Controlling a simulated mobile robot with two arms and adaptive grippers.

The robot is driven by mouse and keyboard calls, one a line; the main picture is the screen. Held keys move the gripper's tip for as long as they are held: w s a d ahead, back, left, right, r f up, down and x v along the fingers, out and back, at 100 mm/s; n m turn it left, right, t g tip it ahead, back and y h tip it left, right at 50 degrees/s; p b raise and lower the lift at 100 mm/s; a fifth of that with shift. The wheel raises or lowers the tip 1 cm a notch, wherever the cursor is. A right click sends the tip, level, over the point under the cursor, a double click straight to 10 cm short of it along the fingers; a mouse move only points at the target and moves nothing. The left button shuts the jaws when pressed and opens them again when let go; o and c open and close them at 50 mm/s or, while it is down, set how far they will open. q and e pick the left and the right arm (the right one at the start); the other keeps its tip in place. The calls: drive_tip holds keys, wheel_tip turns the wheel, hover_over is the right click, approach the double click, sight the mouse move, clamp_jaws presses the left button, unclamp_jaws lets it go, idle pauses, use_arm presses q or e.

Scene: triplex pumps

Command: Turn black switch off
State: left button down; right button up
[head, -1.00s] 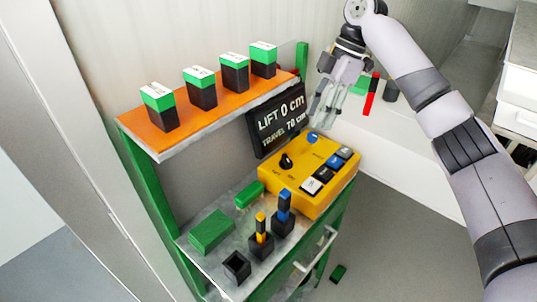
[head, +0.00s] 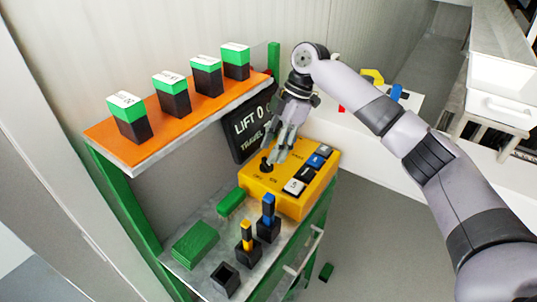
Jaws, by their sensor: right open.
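The yellow control box (head: 261,181) sits on the right part of the lower shelf. On its top, toward the left, is the round black switch (head: 266,164), with small unreadable lettering below it. Several black, blue and white push buttons (head: 306,174) line the box's right side. My right gripper (head: 277,157) points down over the box, with its fingers just above and beside the black switch. It is open and holds nothing that I can see. I cannot tell whether a finger touches the switch. The fingers hide the upper part of the box. My left gripper is out of view.
An orange shelf (head: 190,127) with several green-and-black blocks is above left. A black LIFT display (head: 245,130) stands behind the box. Yellow (head: 246,232) and blue (head: 268,207) levers stand in front of it, with green blocks (head: 195,243) to the left.

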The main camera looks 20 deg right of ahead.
sight(266, 165)
drive_tip(key=x, duration=0.3)
drive_tip(key=shift+a+f, duration=0.1)
drive_tip(key=c, duration=0.9)
drive_tip(key=shift+m+p, duration=0.4)
drive_tip(key=shift+p, duration=0.5)
drive_tip(key=m+t+p, duration=0.1)
drive_tip(key=m+p, duration=0.2)
drive_tip(key=p, duration=0.1)
drive_tip(key=m+t+p, duration=0.1)
drive_tip(key=m+p, duration=0.2)
drive_tip(key=p, duration=0.2)
drive_tip(key=m+t+h+p, duration=0.1)
drive_tip(key=m+p, duration=0.2)
drive_tip(key=p, duration=0.2)
drive_tip(key=shift+s+r+t, duration=0.2)
drive_tip(key=shift+r+t, duration=0.05)
drive_tip(key=shift+t, duration=0.05)
drive_tip(key=shift+a+f+m+t+h+p, duration=0.1)
drive_tip(key=shift+f+m+t+h+p, duration=0.15)
drive_tip(key=shift+m+p, duration=0.9)
